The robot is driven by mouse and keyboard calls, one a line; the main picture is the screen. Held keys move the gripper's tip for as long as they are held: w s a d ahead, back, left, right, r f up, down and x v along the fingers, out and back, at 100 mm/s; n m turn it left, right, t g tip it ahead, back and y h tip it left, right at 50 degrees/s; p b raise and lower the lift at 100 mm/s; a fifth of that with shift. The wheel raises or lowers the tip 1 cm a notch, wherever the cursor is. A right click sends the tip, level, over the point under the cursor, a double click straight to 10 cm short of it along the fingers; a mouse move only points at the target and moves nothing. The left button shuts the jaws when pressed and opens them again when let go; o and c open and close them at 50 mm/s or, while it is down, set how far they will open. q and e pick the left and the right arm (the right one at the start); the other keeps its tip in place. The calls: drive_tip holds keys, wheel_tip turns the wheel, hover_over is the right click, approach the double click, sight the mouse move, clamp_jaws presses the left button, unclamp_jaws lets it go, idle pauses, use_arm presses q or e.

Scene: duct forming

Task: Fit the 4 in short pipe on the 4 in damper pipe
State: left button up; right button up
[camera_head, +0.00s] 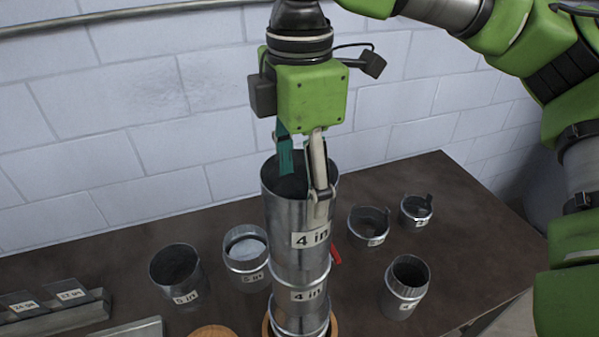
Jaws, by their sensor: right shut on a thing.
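The short pipe (285,225) is an upright grey metal tube with an open top and a "4 in" label. My right gripper (304,178) points down at its top and is shut on its rim, one finger outside the near wall. A second metal pipe labelled "4 in" (290,308), seemingly the damper pipe, stands upright directly below in line with it. The two meet at a ridged band; I cannot tell how far they overlap. The lower pipe's foot is cut off by the picture's bottom edge. My left gripper is not in view.
Pipes labelled "5 in" stand to the left (175,278) (246,262). A "4 in" pipe (405,290) and two smaller fittings (369,226) (416,211) stand right. A small red part (335,255) shows beside the stack. A wooden ring (267,326) surrounds its foot. A brick wall (150,120) is behind.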

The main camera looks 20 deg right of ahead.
drive_tip(key=shift+f+b, duration=0.45)
drive_tip(key=shift+f, duration=1.6)
drive_tip(key=o, duration=1.7)
wheel_tip(320, 180, up, 12)
drive_tip(key=shift+f, duration=0.1)
